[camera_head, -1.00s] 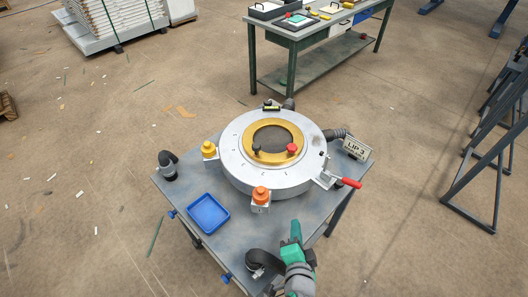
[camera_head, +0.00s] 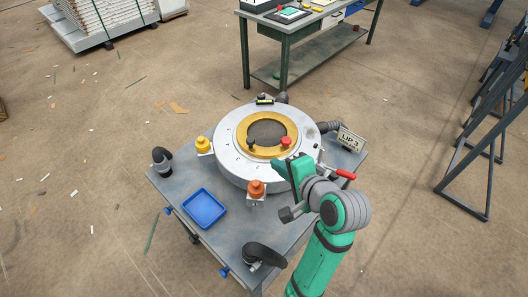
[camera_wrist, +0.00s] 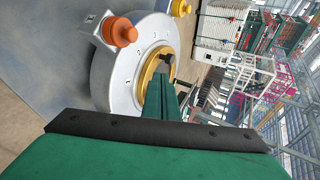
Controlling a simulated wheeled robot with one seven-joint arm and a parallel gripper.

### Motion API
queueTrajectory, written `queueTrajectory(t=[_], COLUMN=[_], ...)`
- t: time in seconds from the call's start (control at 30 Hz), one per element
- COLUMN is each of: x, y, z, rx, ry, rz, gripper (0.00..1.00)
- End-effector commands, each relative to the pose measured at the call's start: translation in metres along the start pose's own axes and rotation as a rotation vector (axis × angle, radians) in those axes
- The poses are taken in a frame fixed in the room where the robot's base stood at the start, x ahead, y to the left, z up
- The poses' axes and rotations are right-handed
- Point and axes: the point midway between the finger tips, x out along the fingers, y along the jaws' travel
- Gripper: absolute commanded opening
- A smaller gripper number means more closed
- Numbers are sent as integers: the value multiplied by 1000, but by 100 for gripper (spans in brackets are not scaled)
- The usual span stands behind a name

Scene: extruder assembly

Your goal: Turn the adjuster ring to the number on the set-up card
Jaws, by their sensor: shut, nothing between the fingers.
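The gold adjuster ring (camera_head: 247,147) sits in the middle of a round silver housing (camera_head: 228,160) on a grey table. It carries a black knob (camera_head: 250,142) and a red knob (camera_head: 286,141). The set-up card (camera_head: 350,140) stands at the table's right and reads "LIP 3". My green gripper (camera_head: 280,167) is over the front right of the housing, apart from the knobs. In the wrist view its fingers (camera_wrist: 163,82) are shut and empty, pointing towards the gold ring (camera_wrist: 152,66) and black knob (camera_wrist: 167,58).
An orange knob (camera_head: 257,188) and a yellow knob (camera_head: 203,145) stand at the housing's edge. A red-handled lever (camera_head: 342,174) is at its right. A green bench (camera_head: 300,55) stands behind.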

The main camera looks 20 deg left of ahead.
Motion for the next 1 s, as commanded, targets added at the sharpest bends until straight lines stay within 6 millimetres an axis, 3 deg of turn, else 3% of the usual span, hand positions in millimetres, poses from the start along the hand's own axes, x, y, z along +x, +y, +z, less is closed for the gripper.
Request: queueTrajectory(t=[0.17, 0.6, 0.8, 1.0], x=[21, 102, 123, 132], y=[1, 1, -15, -19], z=[1, 1, 0, 0], rx=[-1, -1, -3, -1], ry=[-4, -2, -1, 1], rz=[2, 2, 0, 0], gripper=[0, 0, 0, 0])
